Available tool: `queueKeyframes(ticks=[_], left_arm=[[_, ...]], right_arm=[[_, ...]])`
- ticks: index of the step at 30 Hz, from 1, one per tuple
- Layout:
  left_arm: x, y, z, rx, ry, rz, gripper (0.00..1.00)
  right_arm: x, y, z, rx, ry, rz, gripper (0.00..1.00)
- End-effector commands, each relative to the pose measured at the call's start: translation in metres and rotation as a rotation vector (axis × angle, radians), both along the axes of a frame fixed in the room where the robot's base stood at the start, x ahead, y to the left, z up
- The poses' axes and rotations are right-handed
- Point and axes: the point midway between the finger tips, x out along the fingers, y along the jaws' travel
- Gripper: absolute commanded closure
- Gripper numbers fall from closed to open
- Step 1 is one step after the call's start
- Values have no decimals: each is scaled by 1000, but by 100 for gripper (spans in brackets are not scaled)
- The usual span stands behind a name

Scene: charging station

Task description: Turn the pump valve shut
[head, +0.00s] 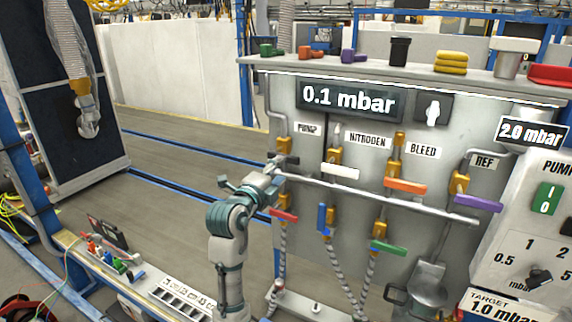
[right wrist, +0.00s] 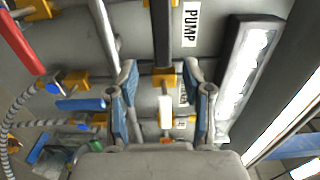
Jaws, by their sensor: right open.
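The pump valve has a black lever handle (head: 288,160) below the PUMP label (head: 307,129), at the panel's left. The handle lies roughly level, pointing right. In the right wrist view, its dark handle (right wrist: 161,35) runs beyond the fingertips. My right gripper (head: 275,176) is open near this valve, partly merging with it in the head view. In the right wrist view, the open fingers (right wrist: 161,75) show with a white handle (right wrist: 165,111) between them in the picture; no contact is visible. My left gripper is not in view.
The white handle (head: 340,172), orange handle (head: 405,186) and purple handle (head: 478,204) sit to the right. Red (head: 284,215), blue (head: 322,218) and green (head: 388,249) handles are below. A display (head: 349,99) reads 0.1 mbar. Open floor lies left.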

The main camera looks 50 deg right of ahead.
Motion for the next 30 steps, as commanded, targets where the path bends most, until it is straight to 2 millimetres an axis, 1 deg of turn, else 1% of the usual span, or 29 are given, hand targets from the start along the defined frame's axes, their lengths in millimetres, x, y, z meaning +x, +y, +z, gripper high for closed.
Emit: queueKeyframes(ticks=[1,3,6,9,25,30], left_arm=[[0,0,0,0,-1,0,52],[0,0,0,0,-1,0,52],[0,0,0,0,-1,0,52],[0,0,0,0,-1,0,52],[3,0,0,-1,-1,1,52],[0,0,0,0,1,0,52]], right_arm=[[-2,11,-1,1,-1,3,50],[-6,22,-1,1,0,2,50],[-9,35,-2,1,1,2,50],[-11,42,-2,1,1,1,50],[-12,44,-2,1,0,0,50],[-12,44,-2,1,0,0,50]])
